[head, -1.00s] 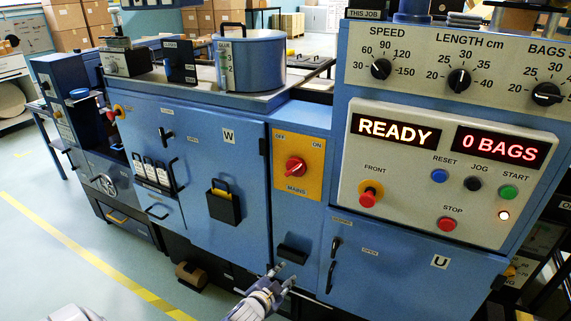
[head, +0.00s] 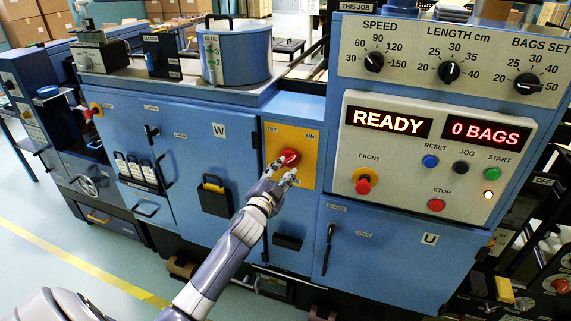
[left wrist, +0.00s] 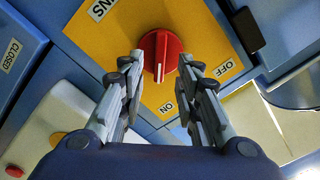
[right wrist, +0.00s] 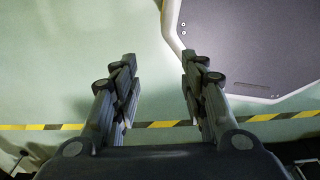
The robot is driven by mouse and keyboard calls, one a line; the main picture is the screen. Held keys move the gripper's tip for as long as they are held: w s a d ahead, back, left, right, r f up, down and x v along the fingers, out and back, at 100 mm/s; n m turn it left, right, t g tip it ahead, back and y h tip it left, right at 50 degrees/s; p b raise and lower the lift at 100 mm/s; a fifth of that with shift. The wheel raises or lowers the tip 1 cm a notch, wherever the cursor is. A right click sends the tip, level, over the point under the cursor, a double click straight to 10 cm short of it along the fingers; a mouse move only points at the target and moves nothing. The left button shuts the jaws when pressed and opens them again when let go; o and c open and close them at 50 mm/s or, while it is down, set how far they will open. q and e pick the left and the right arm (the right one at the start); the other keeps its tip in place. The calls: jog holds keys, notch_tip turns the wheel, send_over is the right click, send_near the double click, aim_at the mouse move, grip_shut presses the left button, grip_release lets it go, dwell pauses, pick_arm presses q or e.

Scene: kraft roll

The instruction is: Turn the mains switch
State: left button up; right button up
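The mains switch is a red round knob (head: 289,158) with a raised grip, on a yellow plate (head: 306,174) on the machine's blue front. In the left wrist view the red knob (left wrist: 161,57) shows a white line running up and down the picture, in line with the word ON below it. My left gripper (head: 283,174) is at the knob. The left wrist view shows its two fingers (left wrist: 158,68) open, one on each side of the knob, with gaps visible. My right gripper (right wrist: 157,70) is open and empty above the floor.
The control panel (head: 440,160) with lit READY and 0 BAGS displays stands right of the switch. A blue glue pot (head: 237,55) is on the machine top. A black holder (head: 215,195) projects from the door at left. Floor with striped tape (right wrist: 165,124) lies below my right gripper.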

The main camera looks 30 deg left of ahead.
aim_at(288, 163)
pick_arm(q)
jog(key=shift+x, duration=1.7)
jog(key=shift+d, duration=0.1)
grip_shut()
